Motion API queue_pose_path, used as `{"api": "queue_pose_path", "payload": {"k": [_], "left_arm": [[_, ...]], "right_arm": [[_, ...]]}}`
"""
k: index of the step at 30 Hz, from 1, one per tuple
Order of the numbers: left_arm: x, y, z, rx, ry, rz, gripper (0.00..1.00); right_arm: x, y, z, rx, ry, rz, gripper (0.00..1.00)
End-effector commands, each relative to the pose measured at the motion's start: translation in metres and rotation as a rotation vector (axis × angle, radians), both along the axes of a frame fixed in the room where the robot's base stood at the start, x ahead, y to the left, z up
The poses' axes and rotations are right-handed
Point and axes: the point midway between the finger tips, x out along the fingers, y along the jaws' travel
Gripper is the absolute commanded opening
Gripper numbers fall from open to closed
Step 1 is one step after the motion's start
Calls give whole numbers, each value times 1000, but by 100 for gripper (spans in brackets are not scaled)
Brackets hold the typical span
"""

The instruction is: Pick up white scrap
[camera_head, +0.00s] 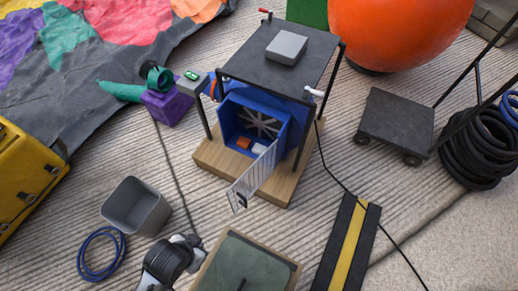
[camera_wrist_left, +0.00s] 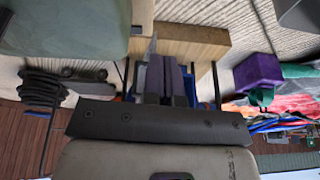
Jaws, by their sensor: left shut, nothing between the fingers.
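A white scrap (camera_head: 259,148) lies inside the blue blower housing (camera_head: 228,117), beside an orange piece (camera_head: 243,142), under a dark fan. The slatted grille door (camera_head: 254,178) hangs open at the front. My left gripper (camera_head: 190,240) is low in the head view, in front of the housing and apart from it. In the left wrist view its two fingers (camera_wrist_left: 166,80) are together and empty, pointing towards the wooden base (camera_wrist_left: 190,40). The scrap cannot be made out in the left wrist view. My right gripper is not in view.
A grey bin (camera_head: 137,207) and a coiled blue hose (camera_head: 101,254) stand at left. A green-topped board (camera_head: 245,266) lies at the bottom. A black cable runs right of the wooden base. A dark trolley (camera_head: 396,122) stands at right.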

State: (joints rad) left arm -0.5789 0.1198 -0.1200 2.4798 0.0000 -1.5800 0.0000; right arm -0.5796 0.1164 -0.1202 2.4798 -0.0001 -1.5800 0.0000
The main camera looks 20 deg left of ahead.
Motion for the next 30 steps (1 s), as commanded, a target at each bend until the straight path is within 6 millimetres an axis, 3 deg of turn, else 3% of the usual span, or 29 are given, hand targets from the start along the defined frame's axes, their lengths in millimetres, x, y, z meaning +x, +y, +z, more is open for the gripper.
{"api": "queue_pose_path", "payload": {"k": [8,30], "left_arm": [[0,0,-1,0,1,0,2],[-1,0,-1,0,1,0,70]], "right_arm": [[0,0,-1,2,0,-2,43],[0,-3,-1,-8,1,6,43]]}}
